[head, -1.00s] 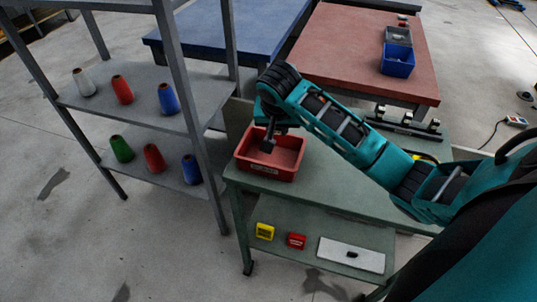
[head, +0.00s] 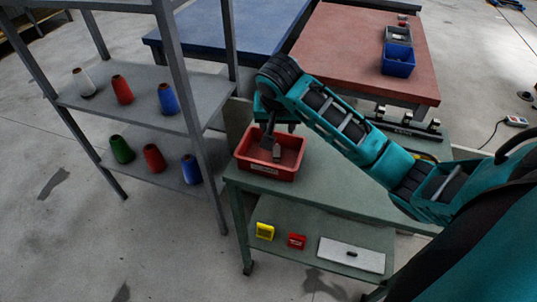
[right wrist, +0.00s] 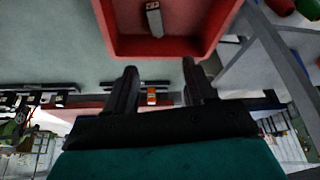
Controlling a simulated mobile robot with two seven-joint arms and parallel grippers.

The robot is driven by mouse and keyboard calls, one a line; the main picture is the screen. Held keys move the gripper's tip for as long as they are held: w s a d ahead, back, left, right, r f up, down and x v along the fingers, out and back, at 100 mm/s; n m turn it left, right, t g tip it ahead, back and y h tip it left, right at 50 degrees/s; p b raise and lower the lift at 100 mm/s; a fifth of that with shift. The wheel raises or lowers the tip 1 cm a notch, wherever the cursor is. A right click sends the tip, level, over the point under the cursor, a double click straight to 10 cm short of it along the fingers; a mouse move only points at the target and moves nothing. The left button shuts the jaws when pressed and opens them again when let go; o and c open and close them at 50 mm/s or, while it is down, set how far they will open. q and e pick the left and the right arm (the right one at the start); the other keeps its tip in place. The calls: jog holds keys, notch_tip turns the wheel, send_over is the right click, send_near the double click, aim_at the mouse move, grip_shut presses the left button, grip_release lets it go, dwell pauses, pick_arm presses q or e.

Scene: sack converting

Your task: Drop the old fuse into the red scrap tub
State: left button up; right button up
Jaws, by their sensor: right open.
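The red scrap tub (head: 268,171) stands on the green bench top, and its rim also shows at the top of the right wrist view (right wrist: 165,48). The old fuse (head: 277,152), a small grey block, shows within the tub's opening, below my fingers. It also shows against the tub's red inside in the right wrist view (right wrist: 154,20). I cannot tell whether it rests on the tub floor. My right gripper (head: 279,134) is above the tub, its fingers apart with the fuse clear of them. My left gripper is not in view.
A grey shelf rack (head: 140,95) with several coloured cones stands left of the bench. The bench's lower shelf (head: 285,215) holds a yellow box, a red box and a white plate. A red table (head: 355,50) with a blue bin (head: 397,62) is behind.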

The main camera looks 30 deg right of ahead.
jog(key=v, duration=1.1)
